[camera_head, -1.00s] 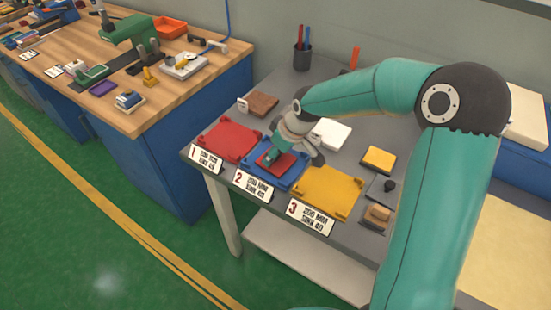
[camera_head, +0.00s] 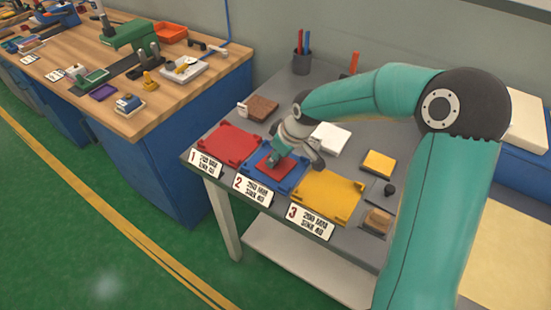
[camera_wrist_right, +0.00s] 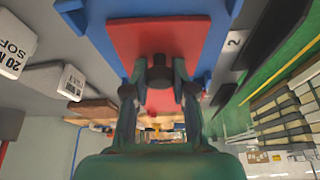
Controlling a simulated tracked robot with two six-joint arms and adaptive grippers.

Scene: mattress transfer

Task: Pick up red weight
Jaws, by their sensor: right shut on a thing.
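The red weight (camera_head: 266,166) is a flat square red plate at the blue tray (camera_head: 291,182), the middle of three coloured trays on the grey table. In the right wrist view the red plate (camera_wrist_right: 135,38) shows with a dark knob (camera_wrist_right: 160,74) on it. My right gripper (camera_head: 279,153) comes down from above. In the wrist view its fingers (camera_wrist_right: 160,92) are closed around the knob. I cannot tell whether the plate touches the tray or hangs just above it. My left gripper is not in view.
A red tray (camera_head: 229,145) lies left and a yellow tray (camera_head: 325,197) right, with numbered cards along the front edge. Behind are a brown block (camera_head: 262,108), a white block (camera_head: 331,138) and a pen cup (camera_head: 302,62). A yellow block (camera_head: 379,163) sits to the right.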

